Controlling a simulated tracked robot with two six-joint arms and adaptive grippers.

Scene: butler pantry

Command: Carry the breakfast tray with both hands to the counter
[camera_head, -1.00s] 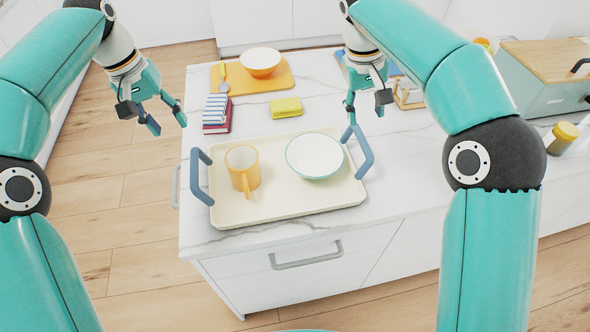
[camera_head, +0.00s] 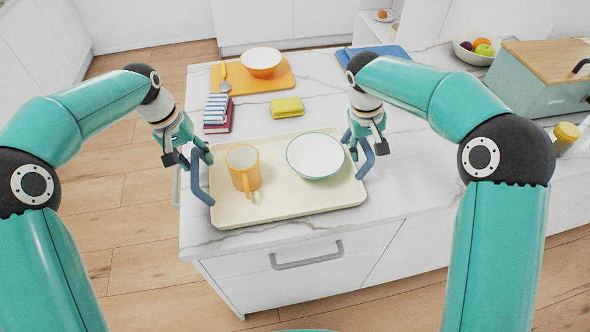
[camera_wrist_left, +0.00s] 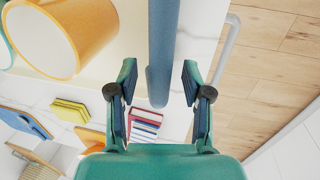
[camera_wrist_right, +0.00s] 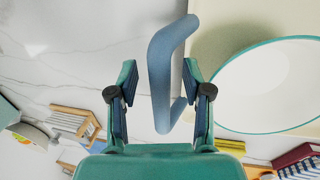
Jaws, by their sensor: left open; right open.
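The cream breakfast tray (camera_head: 290,207) lies on the marble island and bears an orange mug (camera_head: 243,168) and a white bowl with a teal rim (camera_head: 315,156). It has a blue-grey handle at each end. My left gripper (camera_head: 196,155) is open at the left handle (camera_head: 196,184); in the left wrist view the handle (camera_wrist_left: 163,50) runs between the two open fingers. My right gripper (camera_head: 366,143) is open at the right handle (camera_head: 366,160); in the right wrist view this handle (camera_wrist_right: 162,80) stands between the fingers. Neither gripper is closed on a handle.
Behind the tray are a yellow sponge (camera_head: 286,107), a stack of striped and red cloths (camera_head: 217,114), and an orange board (camera_head: 284,75) with an orange bowl (camera_head: 261,61). A teal bread box (camera_head: 540,85) and fruit bowl (camera_head: 477,47) stand at right. Marble right of the tray is clear.

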